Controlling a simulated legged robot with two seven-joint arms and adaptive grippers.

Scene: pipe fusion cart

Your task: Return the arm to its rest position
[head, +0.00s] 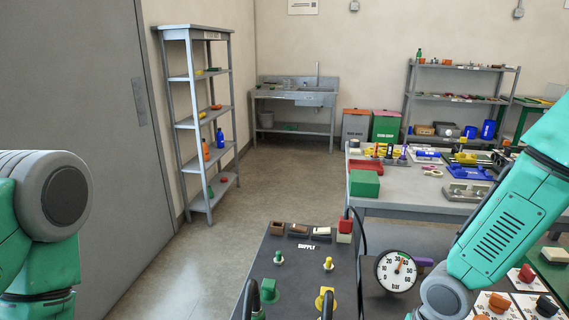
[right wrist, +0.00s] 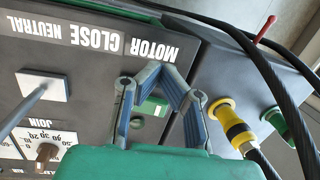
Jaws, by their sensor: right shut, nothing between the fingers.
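My right arm, green with grey joints, comes in from the right in the head view and reaches down over the pipe fusion cart (head: 285,243). Its gripper is out of the head view. In the right wrist view my right gripper (right wrist: 163,70) is shut with nothing between its fingers. It is over the dark panel (right wrist: 75,82) lettered MOTOR, CLOSE and NEUTRAL, partly covering a green part (right wrist: 153,107); I cannot tell whether it touches. My left arm shows only as a bent joint at the left of the head view, its gripper out of frame.
A round pressure gauge (head: 396,271) stands on the cart beside my right arm. A yellow connector (right wrist: 236,130) and black hoses (right wrist: 278,80) lie right of the gripper. A cluttered workbench (head: 400,208) stands behind the cart. Open floor (head: 252,190) lies left of the bench.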

